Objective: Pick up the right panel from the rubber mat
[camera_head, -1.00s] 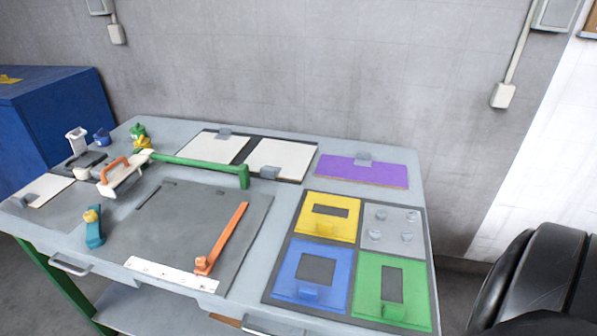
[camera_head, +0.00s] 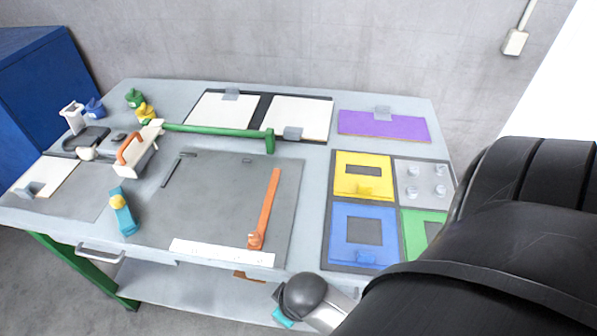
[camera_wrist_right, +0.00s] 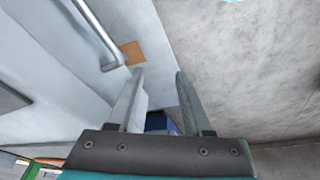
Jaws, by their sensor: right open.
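The right panel (camera_head: 302,117) is a white rectangle on the dark rubber mat (camera_head: 263,106) at the back middle of the bench, with a grey clip-like block (camera_head: 293,133) at its front edge. A matching white left panel (camera_head: 222,112) lies beside it on the same mat. My right gripper (camera_wrist_right: 158,85) is open and empty in the right wrist view, near a bench handle and away from the panels. In the head view my right arm fills the lower right, in front of the bench; its fingertips are not clear there. My left gripper is not in view.
A green bar (camera_head: 215,131) lies just in front of the mat. A purple panel (camera_head: 383,126) lies to the right. Yellow (camera_head: 377,158), blue (camera_head: 334,232) and green plates are at the right front. A large grey mat (camera_head: 215,205) with an orange bar (camera_head: 266,205) is in front.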

